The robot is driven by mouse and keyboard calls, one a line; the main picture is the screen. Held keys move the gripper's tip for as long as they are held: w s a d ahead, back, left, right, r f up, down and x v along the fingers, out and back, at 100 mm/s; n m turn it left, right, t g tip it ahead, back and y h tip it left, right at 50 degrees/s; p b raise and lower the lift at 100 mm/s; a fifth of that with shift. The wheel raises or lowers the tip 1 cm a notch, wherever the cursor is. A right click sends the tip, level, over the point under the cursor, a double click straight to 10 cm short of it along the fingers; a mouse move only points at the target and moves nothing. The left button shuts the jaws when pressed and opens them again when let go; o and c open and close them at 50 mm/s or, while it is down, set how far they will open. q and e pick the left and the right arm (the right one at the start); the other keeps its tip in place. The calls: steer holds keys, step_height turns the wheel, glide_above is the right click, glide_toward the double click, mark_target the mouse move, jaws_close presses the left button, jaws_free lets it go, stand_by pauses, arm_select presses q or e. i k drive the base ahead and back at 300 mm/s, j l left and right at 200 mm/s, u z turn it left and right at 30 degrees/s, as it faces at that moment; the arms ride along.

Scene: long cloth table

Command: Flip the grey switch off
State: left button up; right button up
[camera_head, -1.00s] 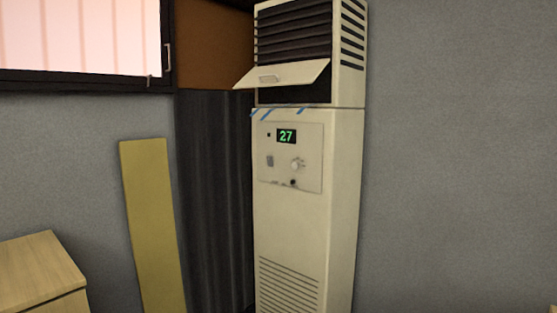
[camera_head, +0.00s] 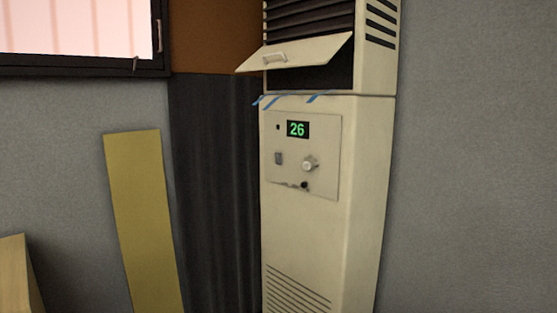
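A small grey switch (camera_head: 278,158) sits on the left of the control panel (camera_head: 325,172) of a tall cream air-conditioning unit (camera_head: 310,235). It is too small for me to tell its position. A round pale knob (camera_head: 310,164) is to its right, and a black knob or hole (camera_head: 304,185) is below that. A lit green display (camera_head: 298,129) above reads 26. Neither of my grippers is in view.
A tilted flap (camera_head: 305,52) juts out at the unit's upper front. A yellow board (camera_head: 143,220) leans on the grey wall to the left. A wooden furniture piece (camera_head: 14,275) is at the lower left. A dark curtain-like panel (camera_head: 213,190) stands beside the unit.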

mark_target(277, 155)
steer(key=i+j+u, duration=0.1)
steer(key=i, duration=1)
steer(key=i+j+u, duration=0.15)
steer(key=i, duration=1)
